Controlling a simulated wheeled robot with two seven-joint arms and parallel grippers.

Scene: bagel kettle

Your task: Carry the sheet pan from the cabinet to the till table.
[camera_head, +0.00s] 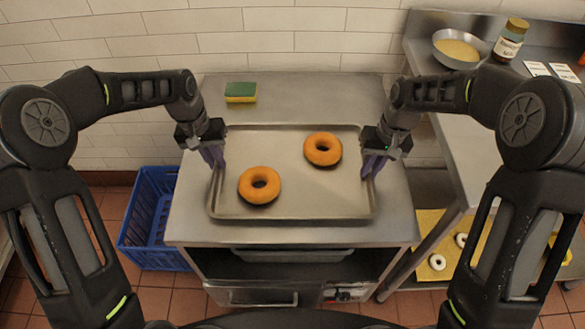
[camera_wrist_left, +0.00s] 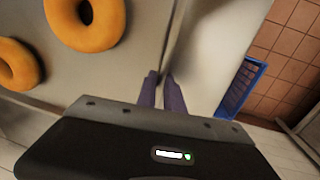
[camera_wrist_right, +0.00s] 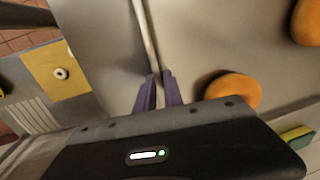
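The sheet pan (camera_head: 290,207) lies flat on top of the steel cabinet (camera_head: 300,100), against which I see no clear gap. Two orange-brown bagels lie in the pan, one at front left (camera_head: 259,185) and one at back right (camera_head: 322,149). My left gripper (camera_head: 213,157) is at the pan's left rim, its purple fingers closed either side of the rim in the left wrist view (camera_wrist_left: 162,92). My right gripper (camera_head: 372,165) is at the right rim, its fingers likewise closed around it in the right wrist view (camera_wrist_right: 159,90).
A green and yellow sponge (camera_head: 240,92) lies behind the pan. A blue crate (camera_head: 150,220) stands on the floor at left. At right is a steel table (camera_head: 455,140) with a bowl (camera_head: 459,48), a jar (camera_head: 510,40) and cards; white rings lie on a yellow board (camera_head: 430,225) below.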

